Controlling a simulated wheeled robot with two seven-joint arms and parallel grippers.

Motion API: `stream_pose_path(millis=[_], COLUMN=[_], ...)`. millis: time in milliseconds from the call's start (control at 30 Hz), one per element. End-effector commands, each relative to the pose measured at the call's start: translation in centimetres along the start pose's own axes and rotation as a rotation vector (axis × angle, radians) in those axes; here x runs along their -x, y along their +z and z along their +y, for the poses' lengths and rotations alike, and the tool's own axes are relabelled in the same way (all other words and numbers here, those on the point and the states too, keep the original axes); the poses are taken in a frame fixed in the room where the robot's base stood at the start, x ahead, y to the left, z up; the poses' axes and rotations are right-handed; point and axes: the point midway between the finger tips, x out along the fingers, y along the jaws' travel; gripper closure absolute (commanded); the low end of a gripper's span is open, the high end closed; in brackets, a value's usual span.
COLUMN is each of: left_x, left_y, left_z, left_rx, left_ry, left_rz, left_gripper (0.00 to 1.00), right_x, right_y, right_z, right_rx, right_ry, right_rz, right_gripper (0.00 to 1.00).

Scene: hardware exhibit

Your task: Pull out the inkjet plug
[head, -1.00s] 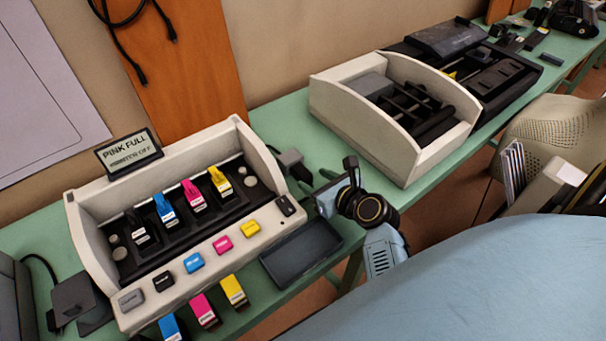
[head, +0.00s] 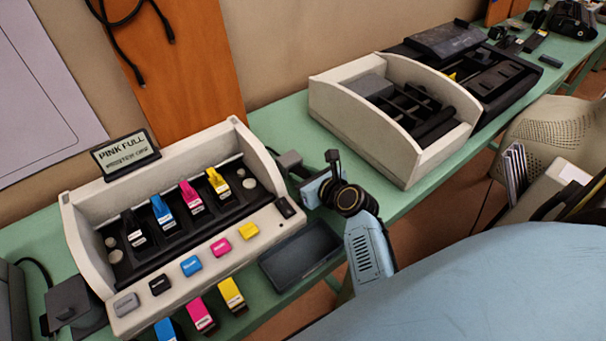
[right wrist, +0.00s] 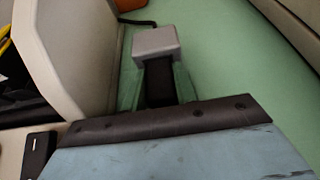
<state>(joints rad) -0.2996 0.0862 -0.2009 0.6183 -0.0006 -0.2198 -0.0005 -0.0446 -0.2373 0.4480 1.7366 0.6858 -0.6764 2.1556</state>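The inkjet plug is a grey block (head: 289,159) with a dark part, at the right side of the white inkjet unit (head: 75,240). In the right wrist view the grey block (right wrist: 156,45) lies straight ahead, with its dark part (right wrist: 159,83) nearer me. My right gripper (head: 306,178) is at the plug. In the right wrist view its fingers (right wrist: 158,90) stand apart, one on each side of the dark part. Whether they touch it is hard to tell. My left gripper is not in view.
A sign (head: 125,154) reading "PINK FULL" stands on the unit; its second line is hard to read. Coloured cartridges (head: 163,210) and buttons (head: 191,265) fill the unit. A dark tray (head: 300,254) lies in front of my gripper. A white divided box (head: 335,108) stands right.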

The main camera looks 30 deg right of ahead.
Motion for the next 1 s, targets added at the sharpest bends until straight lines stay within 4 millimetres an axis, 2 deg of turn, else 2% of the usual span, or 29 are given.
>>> stream_pose_path(millis=[33,100,267,567,867,900,1000], left_x=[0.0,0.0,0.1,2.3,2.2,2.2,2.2], left_y=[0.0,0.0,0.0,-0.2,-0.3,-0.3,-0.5], left_z=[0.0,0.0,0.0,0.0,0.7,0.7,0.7], left_rx=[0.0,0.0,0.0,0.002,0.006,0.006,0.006], left_ry=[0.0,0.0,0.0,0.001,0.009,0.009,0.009], left_rz=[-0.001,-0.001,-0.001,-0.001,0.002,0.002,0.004], left_gripper=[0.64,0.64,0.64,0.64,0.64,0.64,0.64], right_x=[0.0,0.0,0.1,3.1,3.3,3.3,3.3], right_y=[0.0,0.0,-0.1,-1.1,-1.5,-1.5,-1.5], right_z=[0.0,0.0,0.0,0.0,-0.1,-0.1,-0.1], right_rx=[0.0,0.0,0.0,-0.001,0.0,0.0,0.0], right_ry=[0.0,-0.001,-0.001,0.0,-0.001,-0.001,-0.001], right_rz=[0.0,0.0,0.001,0.002,0.003,0.004,0.003], right_gripper=[0.91,1.0,1.0,1.0,1.0,0.7,0.57])
